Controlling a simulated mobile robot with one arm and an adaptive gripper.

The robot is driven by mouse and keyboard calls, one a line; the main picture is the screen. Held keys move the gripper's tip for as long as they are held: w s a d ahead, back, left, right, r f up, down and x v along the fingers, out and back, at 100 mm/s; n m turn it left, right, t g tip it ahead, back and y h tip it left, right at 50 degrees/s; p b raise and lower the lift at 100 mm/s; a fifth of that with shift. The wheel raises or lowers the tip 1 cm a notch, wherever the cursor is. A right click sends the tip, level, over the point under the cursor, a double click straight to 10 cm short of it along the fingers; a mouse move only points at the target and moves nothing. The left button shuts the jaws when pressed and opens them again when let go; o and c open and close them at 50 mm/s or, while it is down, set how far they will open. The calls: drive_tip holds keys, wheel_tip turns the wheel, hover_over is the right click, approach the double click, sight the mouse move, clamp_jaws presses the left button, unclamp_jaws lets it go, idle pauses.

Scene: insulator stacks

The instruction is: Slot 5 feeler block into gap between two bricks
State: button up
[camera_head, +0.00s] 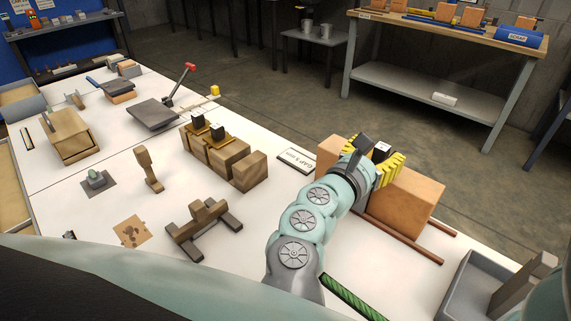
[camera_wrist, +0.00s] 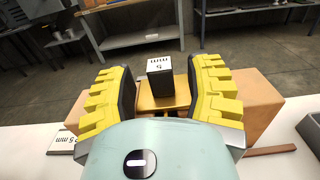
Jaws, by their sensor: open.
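The 5 feeler block has a black grip with a white "5 mm" label and a brass-coloured plate below. In the wrist view the feeler block (camera_wrist: 160,84) stands upright between the fingers of my gripper (camera_wrist: 162,78). My gripper (camera_head: 380,162) is open, with a yellow ribbed finger on each side and visible space beside the grip. The left brick (camera_head: 329,152) and right brick (camera_head: 408,203) are orange; they also show in the wrist view as left brick (camera_wrist: 72,110) and right brick (camera_wrist: 258,98). My fingers hide the gap, so how deep the plate sits cannot be told.
A "GAP 5 mm" card (camera_head: 296,160) lies left of the bricks. Reddish rods (camera_head: 408,238) lie in front of them. A wooden rack (camera_head: 226,158) holds two more black-topped blocks. A grey bin (camera_head: 470,285) stands at right, and a green bar (camera_head: 350,298) lies near my arm.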

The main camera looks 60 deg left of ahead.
drive_tip(key=v, duration=0.9)
drive_tip(key=shift+s, duration=0.35)
drive_tip(key=shift+d, duration=0.1)
